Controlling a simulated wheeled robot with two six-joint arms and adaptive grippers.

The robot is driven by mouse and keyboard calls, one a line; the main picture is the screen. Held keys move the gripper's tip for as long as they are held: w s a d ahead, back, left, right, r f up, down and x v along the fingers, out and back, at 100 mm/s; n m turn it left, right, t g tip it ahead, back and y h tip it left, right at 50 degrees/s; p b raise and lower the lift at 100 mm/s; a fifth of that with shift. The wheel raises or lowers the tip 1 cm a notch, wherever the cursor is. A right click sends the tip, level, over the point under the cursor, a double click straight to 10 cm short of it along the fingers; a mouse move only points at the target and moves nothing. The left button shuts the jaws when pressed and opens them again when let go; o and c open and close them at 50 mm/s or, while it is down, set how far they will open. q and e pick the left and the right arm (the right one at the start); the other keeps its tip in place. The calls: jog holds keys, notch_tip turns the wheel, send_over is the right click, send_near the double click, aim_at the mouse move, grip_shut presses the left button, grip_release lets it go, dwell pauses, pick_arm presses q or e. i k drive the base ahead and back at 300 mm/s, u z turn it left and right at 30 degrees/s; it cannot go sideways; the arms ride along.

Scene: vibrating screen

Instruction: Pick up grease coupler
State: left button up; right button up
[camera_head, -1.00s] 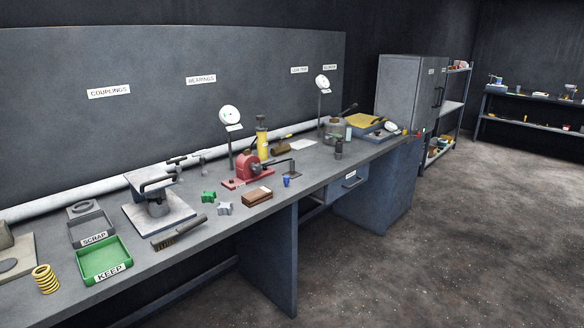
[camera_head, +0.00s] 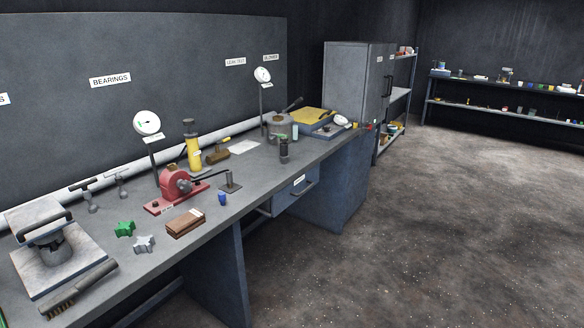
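I cannot tell which item is the grease coupler; many parts here are small. On the long grey workbench (camera_head: 130,268) stand a yellow upright cylinder with a dark top (camera_head: 193,152) and a brass-brown fitting-like piece (camera_head: 217,155). A dark upright cylinder (camera_head: 283,151) and a small blue piece (camera_head: 222,198) stand nearer the bench's front edge. Neither of my grippers is in view.
A red lever tool (camera_head: 176,188), a brown block (camera_head: 185,223) and green (camera_head: 124,229) and grey (camera_head: 143,244) star-shaped pieces occupy the bench. Beyond are a grey cabinet (camera_head: 352,80) and a far shelf (camera_head: 500,109) with small items. The floor (camera_head: 400,240) at right is clear.

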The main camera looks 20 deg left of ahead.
aim_at(229, 174)
jog(key=z, duration=0.5)
jog(key=i, duration=2.4)
jog(key=u, duration=1.45)
jog(key=i, duration=0.95)
jog(key=u, duration=0.85)
